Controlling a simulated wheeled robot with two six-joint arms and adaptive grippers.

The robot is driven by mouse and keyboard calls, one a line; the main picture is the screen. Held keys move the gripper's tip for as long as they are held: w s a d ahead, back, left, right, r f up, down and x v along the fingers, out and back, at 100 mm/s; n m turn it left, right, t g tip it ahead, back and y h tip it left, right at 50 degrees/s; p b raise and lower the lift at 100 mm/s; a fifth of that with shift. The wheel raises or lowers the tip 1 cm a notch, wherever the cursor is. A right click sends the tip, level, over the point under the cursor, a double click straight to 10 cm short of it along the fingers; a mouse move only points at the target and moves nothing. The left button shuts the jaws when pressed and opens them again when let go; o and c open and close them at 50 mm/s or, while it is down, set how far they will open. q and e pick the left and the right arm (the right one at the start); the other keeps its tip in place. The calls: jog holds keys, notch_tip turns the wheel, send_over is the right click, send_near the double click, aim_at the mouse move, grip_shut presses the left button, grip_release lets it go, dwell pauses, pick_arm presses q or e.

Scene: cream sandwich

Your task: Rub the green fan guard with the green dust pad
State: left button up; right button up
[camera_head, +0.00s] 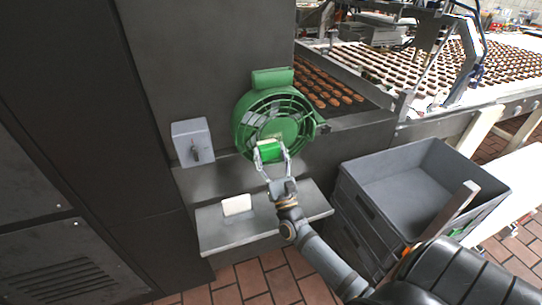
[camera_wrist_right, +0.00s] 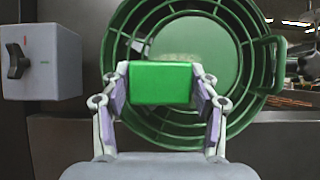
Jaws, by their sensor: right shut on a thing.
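The green fan guard (camera_head: 246,117) is a round slatted cage fixed upright on the grey machine wall; it also fills the upper right wrist view (camera_wrist_right: 238,60). The green dust pad (camera_head: 268,150) is a small block in my right gripper (camera_head: 272,157). In the right wrist view the two fingers are shut on the pad (camera_wrist_right: 160,83) from both sides. The pad is in front of the lower middle of the guard; I cannot tell whether it touches the slats. My left gripper is in neither view.
A grey switch box (camera_head: 192,143) with a dark knob is on the wall left of the guard. Below is a metal shelf (camera_head: 222,238) with a pale block (camera_head: 236,205). Stacked grey crates (camera_head: 425,180) stand at right. A conveyor of biscuits (camera_head: 420,75) runs behind.

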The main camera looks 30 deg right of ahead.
aim_at(280, 152)
jog(key=shift+d, duration=0.1)
jog(key=shift+s+d+p, duration=0.2)
jog(key=shift+s+d, duration=0.1)
jog(key=shift+d, duration=0.65)
jog(key=shift+s+d+p, duration=0.15)
jog(key=shift+s+d, duration=0.1)
jog(key=shift+d, duration=0.65)
jog(key=shift+w+b, duration=0.15)
jog(key=shift+b, duration=0.15)
jog(key=shift+a+f+b, duration=0.15)
jog(key=shift+a+b, duration=0.25)
jog(key=shift+a, duration=0.05)
jog(key=shift+w+a+b, duration=0.25)
jog(key=shift+a+b, duration=0.35)
jog(key=shift+a, duration=0.3)
jog(key=shift+w+a, duration=0.15)
jog(key=shift+a, duration=0.5)
jog(key=shift+r, duration=0.2)
